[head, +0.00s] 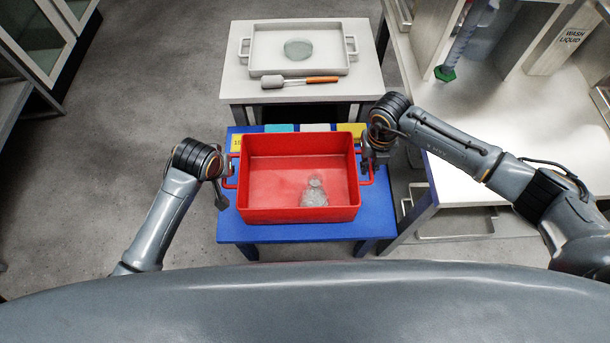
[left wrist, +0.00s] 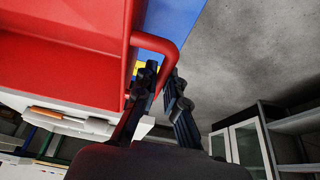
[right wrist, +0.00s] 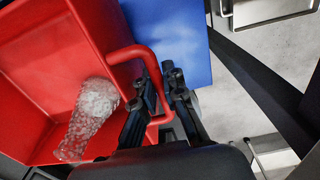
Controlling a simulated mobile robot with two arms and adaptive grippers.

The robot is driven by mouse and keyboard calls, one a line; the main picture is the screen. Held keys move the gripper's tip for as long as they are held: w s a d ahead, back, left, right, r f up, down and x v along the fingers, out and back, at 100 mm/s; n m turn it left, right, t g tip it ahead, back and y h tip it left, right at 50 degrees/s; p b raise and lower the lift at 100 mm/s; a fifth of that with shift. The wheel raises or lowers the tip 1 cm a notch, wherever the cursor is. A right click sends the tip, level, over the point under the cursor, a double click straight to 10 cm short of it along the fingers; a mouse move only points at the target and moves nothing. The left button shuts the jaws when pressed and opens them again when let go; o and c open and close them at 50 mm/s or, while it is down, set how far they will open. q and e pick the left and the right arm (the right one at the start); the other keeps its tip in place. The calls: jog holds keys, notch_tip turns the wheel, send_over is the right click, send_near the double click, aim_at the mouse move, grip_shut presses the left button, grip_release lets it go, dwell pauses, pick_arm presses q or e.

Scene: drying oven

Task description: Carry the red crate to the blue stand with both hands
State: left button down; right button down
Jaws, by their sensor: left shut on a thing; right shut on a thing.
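The red crate (head: 250,216) is over the blue stand (head: 290,232) in the head view, with its long side across it. I cannot tell whether its base touches the top. A clear glass flask (head: 315,193) lies or stands inside; it also shows in the right wrist view (right wrist: 90,118). My left gripper (head: 226,182) is shut on the crate's left handle, a red bar seen in the left wrist view (left wrist: 165,47). My right gripper (head: 368,168) is shut on the right handle, which shows in the right wrist view (right wrist: 140,52).
A white bench (head: 490,185) stands close on the right. Coloured patches line the stand's back edge. Floor on the left is clear.

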pick_arm(q)
jog(key=shift+f, duration=0.1)
pick_arm(e)
jog(key=shift+f, duration=0.15)
